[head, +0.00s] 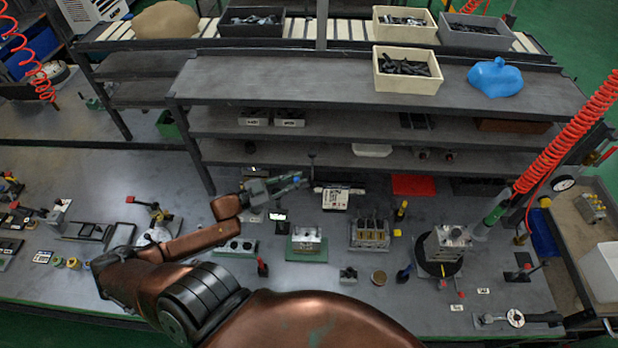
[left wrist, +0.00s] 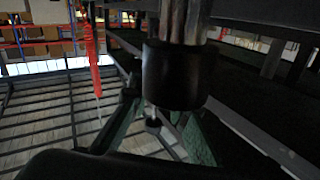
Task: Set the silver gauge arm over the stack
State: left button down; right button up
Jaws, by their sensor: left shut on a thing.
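My left gripper (head: 290,181) is at the back middle of the bench, its fingers shut on a dark upright stem (head: 312,166) with a small knob on top. A thin silver bar (head: 348,190) runs to the right beside it; whether it joins the stem I cannot tell. In the left wrist view a black cylinder (left wrist: 172,75) with silver rods is close to the camera, near the green fingers. A stack of grey metal blocks (head: 447,246) stands on a round black base at the right.
A white box (head: 335,199) stands below the silver bar. A silver block (head: 307,240) on a green plate and a multi-bore block (head: 370,233) stand in between. A red coiled hose (head: 565,140) hangs at right. Shelves (head: 350,125) rise close behind the gripper.

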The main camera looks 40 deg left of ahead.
pick_arm(q)
jog(key=s+d+m+g+h+b, duration=0.4)
jog(key=s+m+g+h+b, duration=0.2)
jog(key=m+g+h+b, duration=0.5)
jog(key=shift+s+m+g+b, duration=0.2)
jog(key=shift+m+g+b, duration=0.5)
jog(key=shift+g+b, duration=1.2)
jog(key=c, duration=1.8)
grip_release()
jog(key=shift+s, duration=0.1)
jog(key=shift+s+a, duration=0.2)
jog(key=shift+a, duration=1.65)
jog(key=shift+s+a, duration=0.15)
jog(key=shift+a, duration=1.7)
